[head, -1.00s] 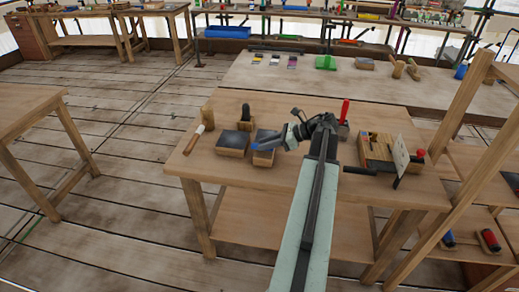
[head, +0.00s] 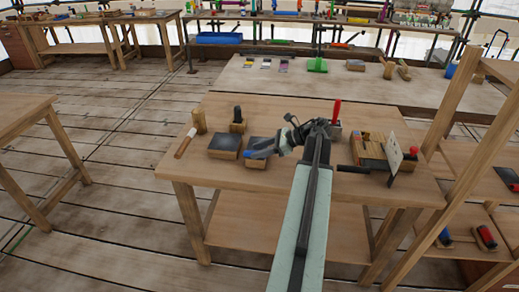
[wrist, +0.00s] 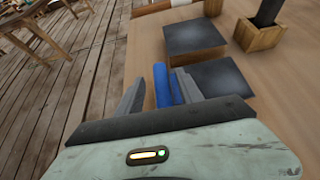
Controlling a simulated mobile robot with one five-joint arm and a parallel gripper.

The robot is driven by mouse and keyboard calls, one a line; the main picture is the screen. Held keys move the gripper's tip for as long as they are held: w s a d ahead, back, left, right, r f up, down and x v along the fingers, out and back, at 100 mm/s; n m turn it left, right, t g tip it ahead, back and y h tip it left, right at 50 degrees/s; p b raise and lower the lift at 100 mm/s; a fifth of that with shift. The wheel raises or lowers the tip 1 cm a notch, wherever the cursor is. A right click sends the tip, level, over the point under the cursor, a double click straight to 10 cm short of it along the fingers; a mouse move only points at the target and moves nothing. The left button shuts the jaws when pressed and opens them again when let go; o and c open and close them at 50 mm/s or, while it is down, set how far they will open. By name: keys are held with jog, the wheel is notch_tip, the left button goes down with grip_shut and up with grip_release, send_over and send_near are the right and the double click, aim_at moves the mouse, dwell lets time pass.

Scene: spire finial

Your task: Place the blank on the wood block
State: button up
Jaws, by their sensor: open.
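Two low wood blocks with dark tops stand on the bench: a left block (head: 224,146) and a right block (head: 252,160), partly hidden behind my gripper (head: 262,152). In the wrist view, the left block (wrist: 195,44) is farther and the right block (wrist: 222,78) is close beside my right finger. My gripper (wrist: 158,88) is open there, with a blue bar (wrist: 161,85) showing between its fingers. I cannot tell whether the fingers touch the bar. I cannot tell for certain which thing is the blank.
A wooden holder with a dark upright piece (head: 238,120), an upright wooden cylinder (head: 199,121) and a wood-handled tool (head: 186,143) stand or lie nearby. To the right are a red-handled item (head: 336,112) and a wooden tray with a white card (head: 370,150).

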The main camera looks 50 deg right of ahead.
jog(key=p+v, duration=0.5)
jog(key=v, duration=0.6)
jog(key=shift+s+d, duration=0.15)
jog(key=shift+d, duration=0.05)
